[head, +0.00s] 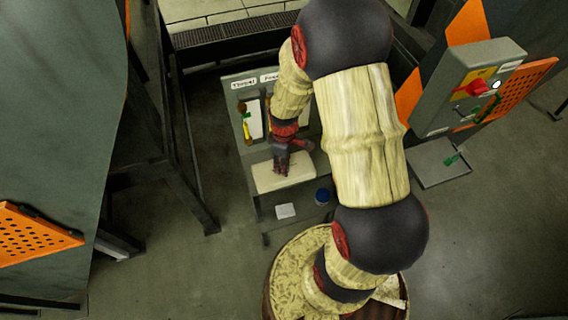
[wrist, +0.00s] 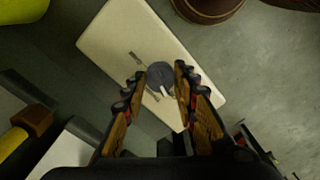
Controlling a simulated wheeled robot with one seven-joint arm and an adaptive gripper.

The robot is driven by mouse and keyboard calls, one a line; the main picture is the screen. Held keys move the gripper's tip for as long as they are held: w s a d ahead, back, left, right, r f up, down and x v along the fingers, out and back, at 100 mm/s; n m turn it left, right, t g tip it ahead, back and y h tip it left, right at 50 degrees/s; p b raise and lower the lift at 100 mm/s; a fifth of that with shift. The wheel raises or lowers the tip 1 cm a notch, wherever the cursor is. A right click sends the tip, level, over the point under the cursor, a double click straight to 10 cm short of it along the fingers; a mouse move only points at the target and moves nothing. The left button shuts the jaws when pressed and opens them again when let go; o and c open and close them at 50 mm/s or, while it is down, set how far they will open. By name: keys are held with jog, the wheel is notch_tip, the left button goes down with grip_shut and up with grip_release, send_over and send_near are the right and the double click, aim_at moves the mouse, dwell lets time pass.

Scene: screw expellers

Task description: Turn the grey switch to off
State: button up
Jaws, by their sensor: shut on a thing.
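The grey switch (wrist: 160,72) is a dark round knob on a cream plate (wrist: 112,32) in the wrist view. A pale bar, perhaps its pointer, shows between my fingers, and small marks lie beside the knob. My gripper (wrist: 160,78) has one finger on each side of the knob and is shut on it. In the head view my gripper (head: 281,160) reaches down onto the cream plate (head: 300,181), which lies on a grey bench. The switch itself is hidden there by my gripper. I cannot read the switch's setting.
A grey control box (head: 455,90) with a red knob (head: 477,88) stands at the right. Tools hang on the bench's labelled back panel (head: 240,92).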

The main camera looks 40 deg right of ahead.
jog(key=shift+w+n, duration=0.1)
jog(key=shift+n, duration=0.2)
dwell(0.4)
jog(key=o, duration=1.2)
jog(key=shift+r, duration=0.1)
notch_tip(320, 180, up, 12)
jog(key=shift+f, duration=0.1)
